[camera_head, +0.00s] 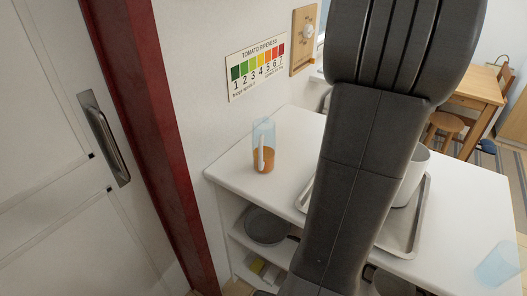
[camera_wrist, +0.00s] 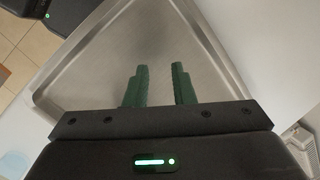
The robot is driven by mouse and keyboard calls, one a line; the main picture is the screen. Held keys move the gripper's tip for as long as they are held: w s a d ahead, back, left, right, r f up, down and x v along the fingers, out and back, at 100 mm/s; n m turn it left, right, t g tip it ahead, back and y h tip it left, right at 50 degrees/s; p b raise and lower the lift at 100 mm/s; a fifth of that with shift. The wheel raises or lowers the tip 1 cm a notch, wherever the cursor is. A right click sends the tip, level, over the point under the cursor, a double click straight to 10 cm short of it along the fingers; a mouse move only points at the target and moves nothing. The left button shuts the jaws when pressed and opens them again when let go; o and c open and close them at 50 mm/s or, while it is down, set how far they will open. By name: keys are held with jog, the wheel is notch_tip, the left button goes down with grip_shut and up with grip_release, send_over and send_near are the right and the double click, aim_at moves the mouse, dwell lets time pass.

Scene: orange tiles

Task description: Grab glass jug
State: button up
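A glass jug (camera_head: 263,147) with a pale blue clear upper part, an orange lower part and a white handle stands upright on the white counter (camera_head: 233,171), near the wall and left of my arm in the head view. My gripper (camera_wrist: 160,85) shows in the wrist view with two green fingers apart and nothing between them. It is above a metal tray (camera_wrist: 110,65). My arm hides the gripper in the head view. I cannot make out the jug in the wrist view.
The tray also shows in the head view (camera_head: 408,241), with a white pot (camera_head: 414,178) on it, partly behind my arm. A pale blue glass (camera_head: 497,265) is at the counter's right end. A shelf below holds a grey pan (camera_head: 266,226). A red door frame (camera_head: 150,120) stands left.

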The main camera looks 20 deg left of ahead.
jog(key=a+f+m+y, duration=0.1)
jog(key=a+f+y, duration=0.1)
jog(key=a, duration=0.1)
jog(key=s+a+f+g+y, duration=0.1)
jog(key=a+f+y, duration=0.1)
jog(key=a, duration=0.1)
jog(key=s+a+f+m+g+y, duration=0.1)
jog(key=a+y, duration=0.1)
jog(key=a, duration=0.2)
jog(key=shift+s+f+m+b, duration=0.1)
jog(key=shift+f+m+b, duration=0.2)
jog(key=shift+f+b, duration=0.1)
jog(key=a+y, duration=0.1)
jog(key=a+m+y, duration=0.1)
jog(key=a, duration=0.1)
jog(key=a+m+y, duration=0.1)
jog(key=a, duration=0.1)
jog(key=shift+f+y+b, duration=0.25)
jog(key=shift+y+b, duration=0.05)
jog(key=a+m+y, duration=0.1)
jog(key=w+a+m+t+y, duration=0.1)
jog(key=w+a+m+y, duration=0.1)
jog(key=shift+a+r+t+y, duration=0.3)
jog(key=shift+a+t+y, duration=0.1)
jog(key=shift+w+a+r+m+t+y, duration=0.2)
jog(key=shift+w+a+m+t+y, duration=0.1)
jog(key=shift+w+m+t+y, duration=0.15)
jog(key=shift+s+a+p, duration=0.15)
jog(key=shift+a+p, duration=0.35)
jog(key=shift+a, duration=3.3)
